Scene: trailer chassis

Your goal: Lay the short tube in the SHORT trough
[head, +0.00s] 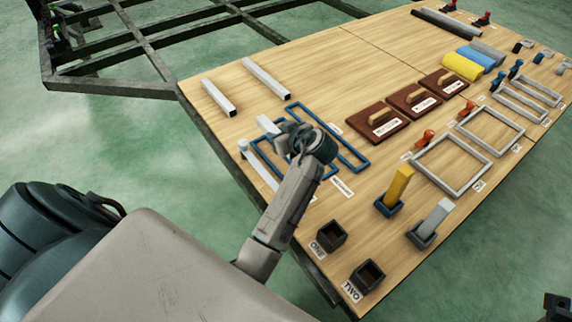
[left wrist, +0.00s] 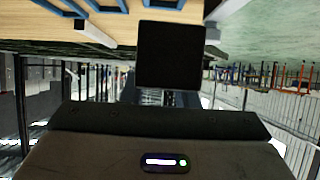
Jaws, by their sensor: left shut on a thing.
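My left gripper (head: 283,131) is over the left part of the blue frames. It is shut on a pale piece that looks like the short tube; the gripper hides most of it. The smaller blue trough (head: 331,170) is partly behind my left arm, next to a longer blue trough (head: 351,153). I cannot read their labels. A white tube (head: 262,168) lies beside the smaller trough near the table edge. In the left wrist view a white tube (left wrist: 95,35) shows near blue frames, and a dark square block fills the middle. My right gripper is not clearly visible.
Two more pale tubes (head: 218,97) (head: 266,78) lie toward the far left of the wooden table (head: 330,75). Brown boards (head: 377,122) with handles, grey frames (head: 452,165) and dark square cups (head: 327,237) occupy the right and near parts. Bare wood lies behind the blue troughs.

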